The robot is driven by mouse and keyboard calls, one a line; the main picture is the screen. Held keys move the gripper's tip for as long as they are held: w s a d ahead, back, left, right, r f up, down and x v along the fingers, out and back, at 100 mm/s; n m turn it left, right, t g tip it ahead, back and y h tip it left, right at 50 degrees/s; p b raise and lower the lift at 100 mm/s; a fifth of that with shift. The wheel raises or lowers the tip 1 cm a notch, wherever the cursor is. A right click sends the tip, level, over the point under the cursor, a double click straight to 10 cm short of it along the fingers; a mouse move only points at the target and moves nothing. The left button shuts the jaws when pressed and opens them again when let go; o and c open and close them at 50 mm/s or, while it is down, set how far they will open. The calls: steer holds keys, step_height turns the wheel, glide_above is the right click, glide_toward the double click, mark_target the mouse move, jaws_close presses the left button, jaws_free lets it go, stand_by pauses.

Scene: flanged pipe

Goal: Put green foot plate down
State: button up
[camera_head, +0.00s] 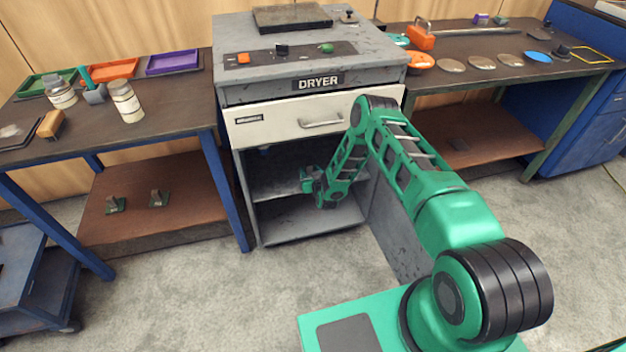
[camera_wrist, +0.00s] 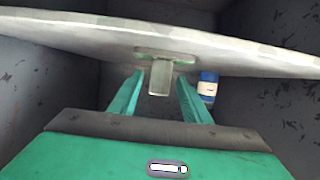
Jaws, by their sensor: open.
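A small green foot plate (camera_wrist: 143,52) with a grey upright tab (camera_wrist: 160,78) is at the light grey shelf (camera_wrist: 60,30) in the wrist view. My gripper (camera_wrist: 161,90) is open, with one green finger on each side of the tab and gaps showing between them. In the head view, my gripper (camera_head: 309,181) is inside the open cabinet under the dryer (camera_head: 320,82), at the middle shelf (camera_head: 270,188). The foot plate cannot be made out there.
A blue-and-white bottle (camera_wrist: 208,88) stands beyond my right finger in the wrist view. Cabinet walls close in on both sides. Two similar green plates with grey tabs (camera_head: 115,205) (camera_head: 157,198) sit on the left table's lower shelf (camera_head: 190,180). The cabinet's bottom shelf (camera_head: 290,228) looks clear.

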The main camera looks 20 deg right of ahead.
steer(key=v, duration=0.9)
